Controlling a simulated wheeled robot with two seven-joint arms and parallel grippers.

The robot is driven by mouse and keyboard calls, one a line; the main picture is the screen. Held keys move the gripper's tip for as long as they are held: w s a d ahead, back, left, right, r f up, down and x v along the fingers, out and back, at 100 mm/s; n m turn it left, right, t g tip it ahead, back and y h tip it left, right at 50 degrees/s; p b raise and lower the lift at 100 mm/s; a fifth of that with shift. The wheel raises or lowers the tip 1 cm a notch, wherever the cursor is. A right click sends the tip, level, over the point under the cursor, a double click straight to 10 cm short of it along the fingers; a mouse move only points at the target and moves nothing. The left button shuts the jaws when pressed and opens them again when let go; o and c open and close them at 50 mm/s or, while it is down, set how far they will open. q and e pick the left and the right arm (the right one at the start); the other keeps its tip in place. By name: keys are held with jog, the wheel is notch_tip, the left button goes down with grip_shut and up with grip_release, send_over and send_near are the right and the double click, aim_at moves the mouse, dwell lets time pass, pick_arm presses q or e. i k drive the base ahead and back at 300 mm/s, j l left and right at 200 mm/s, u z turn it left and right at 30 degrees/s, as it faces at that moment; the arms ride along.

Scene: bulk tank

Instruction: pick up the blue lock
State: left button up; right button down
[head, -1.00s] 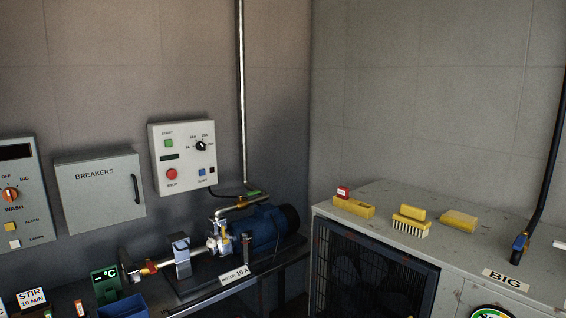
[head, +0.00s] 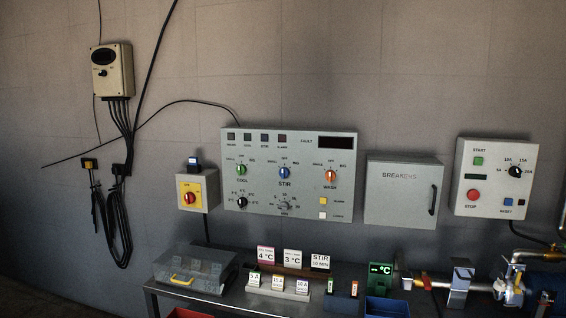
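A small dark blue block with a pale label, which looks like the blue lock (head: 194,164), sits on top of a grey switch box. The box has a yellow plate and a red rotary switch (head: 189,196) and is on the wall left of the large control panel. The block is small and dim, so its shackle is hard to make out. Neither of my grippers is in view.
A bench (head: 215,300) runs below the panels. It bears a clear-lidded case (head: 196,268), label cards (head: 292,260), a blue bin (head: 387,308) and a green display (head: 381,275). Cables (head: 117,230) hang on the left wall. A breaker box (head: 404,192) is right of the panel.

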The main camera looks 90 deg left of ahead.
aim_at(193, 161)
jog(key=u, duration=3.35)
jog(key=i+j+z, duration=0.15)
jog(key=i, duration=0.45)
jog(key=i+j+z, duration=0.15)
jog(key=i+j, duration=0.2)
jog(key=i, duration=0.25)
jog(key=i+j+z, duration=0.15)
jog(key=i+j, duration=0.2)
jog(key=i, duration=0.25)
jog(key=i+j+z, duration=0.15)
jog(key=i+j, duration=0.25)
jog(key=i, duration=0.15)
